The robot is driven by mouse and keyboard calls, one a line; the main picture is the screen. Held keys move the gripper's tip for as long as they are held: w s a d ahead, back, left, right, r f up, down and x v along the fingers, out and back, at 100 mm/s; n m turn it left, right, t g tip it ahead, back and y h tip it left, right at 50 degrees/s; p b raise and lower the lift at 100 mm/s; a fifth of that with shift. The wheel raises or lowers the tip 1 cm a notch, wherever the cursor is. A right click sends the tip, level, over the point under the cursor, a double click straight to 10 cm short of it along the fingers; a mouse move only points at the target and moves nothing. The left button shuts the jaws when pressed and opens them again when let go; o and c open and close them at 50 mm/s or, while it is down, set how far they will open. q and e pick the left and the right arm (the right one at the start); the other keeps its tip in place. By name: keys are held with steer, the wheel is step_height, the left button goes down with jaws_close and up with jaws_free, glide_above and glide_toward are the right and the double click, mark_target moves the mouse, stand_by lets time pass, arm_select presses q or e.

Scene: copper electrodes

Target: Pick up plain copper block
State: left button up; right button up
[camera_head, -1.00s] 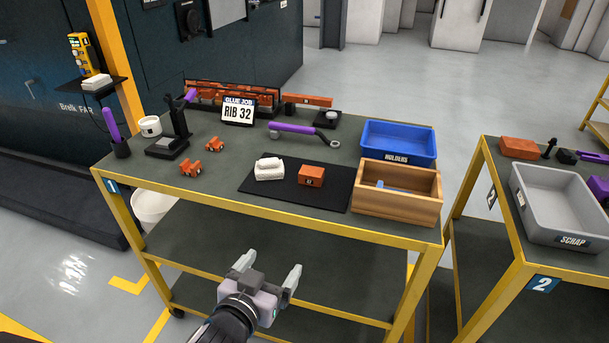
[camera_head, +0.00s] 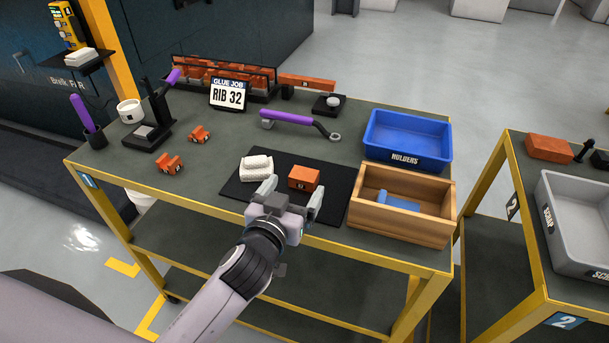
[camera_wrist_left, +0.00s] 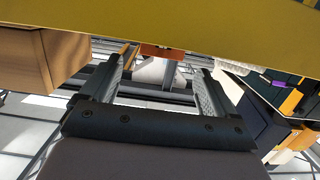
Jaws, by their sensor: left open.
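A copper-coloured block (camera_head: 304,178) with a small dark mark on its front face sits on the black mat (camera_head: 335,205) on the cart top. My left gripper (camera_head: 294,192) is open and empty, at the mat's front edge, on the near side of the block. Its two fingers appear either side of the block in the head view; I cannot tell the exact gap. In the left wrist view, an orange strip of the block (camera_wrist_left: 162,50) shows between the fingers, partly hidden by the yellow cart edge (camera_wrist_left: 180,22). My right gripper is not in view.
A folded white cloth (camera_head: 257,168) lies left of the block. A wooden box (camera_head: 404,224) stands to its right, with a blue holders bin (camera_head: 408,135) behind. Small orange clamp-like parts (camera_head: 170,164) lie at left. A purple-handled tool (camera_head: 290,119) lies behind the mat.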

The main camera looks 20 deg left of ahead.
mark_target(302, 177)
arm_select(q)
steer(key=shift+w+f, duration=0.25)
steer(key=shift+w, duration=0.85)
steer(key=shift+w+f, duration=0.2)
steer(key=shift+w, duration=0.85)
steer(key=shift+c, duration=0.3)
